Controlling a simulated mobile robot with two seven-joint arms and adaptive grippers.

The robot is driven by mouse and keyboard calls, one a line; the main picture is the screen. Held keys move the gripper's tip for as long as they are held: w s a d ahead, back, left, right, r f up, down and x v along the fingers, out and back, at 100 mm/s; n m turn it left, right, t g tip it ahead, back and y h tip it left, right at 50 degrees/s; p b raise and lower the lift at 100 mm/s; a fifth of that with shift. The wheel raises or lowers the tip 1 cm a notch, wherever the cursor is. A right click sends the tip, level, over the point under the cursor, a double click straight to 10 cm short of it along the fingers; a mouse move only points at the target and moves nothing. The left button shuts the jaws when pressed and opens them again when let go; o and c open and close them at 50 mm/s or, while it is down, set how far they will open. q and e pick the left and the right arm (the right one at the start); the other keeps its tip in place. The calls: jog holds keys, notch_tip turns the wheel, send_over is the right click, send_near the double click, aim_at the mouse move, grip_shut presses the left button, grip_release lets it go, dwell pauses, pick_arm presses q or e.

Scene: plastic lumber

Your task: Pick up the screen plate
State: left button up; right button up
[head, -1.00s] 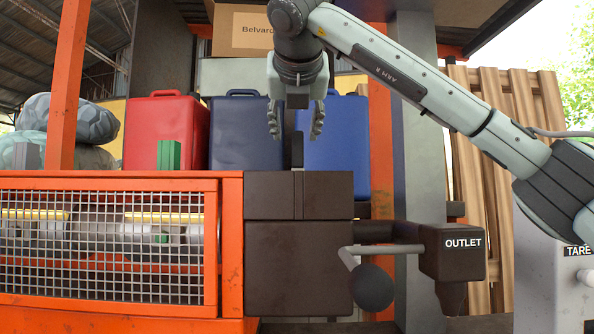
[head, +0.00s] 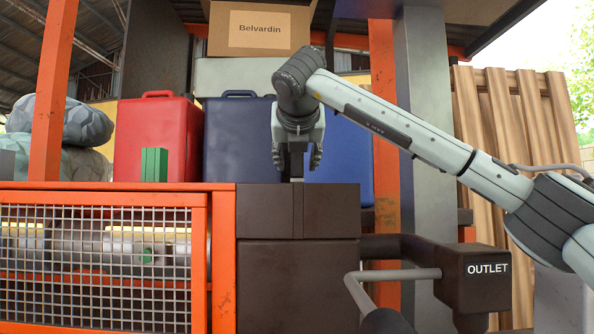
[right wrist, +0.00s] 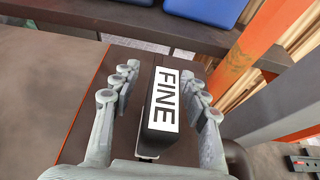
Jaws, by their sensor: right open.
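The screen plate is a dark block with a white label reading "FINE" (right wrist: 162,98), seen in the right wrist view. It stands upright from the top of the brown machine housing (head: 265,212); in the head view its dark edge (head: 297,165) shows as a narrow upright piece. My right gripper (head: 297,160) points down over it with its fingers apart. In the right wrist view my right gripper (right wrist: 160,85) has one finger on each side of the plate, with a gap visible on both sides. My left gripper is not in view.
A brown block marked OUTLET (head: 478,280) with a grey bent bar (head: 395,275) juts out at right. An orange mesh guard (head: 95,265) stands at left, with a green block (head: 154,165) above it. Red (head: 155,140) and blue (head: 235,140) canisters stand behind.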

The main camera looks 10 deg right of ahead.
grip_shut()
dwell(0.3)
jog(key=shift+r, duration=0.5)
pick_arm(q)
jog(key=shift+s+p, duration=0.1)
jog(key=shift+p, duration=1.35)
pick_arm(e)
notch_tip(320, 180, up, 19)
dwell(0.5)
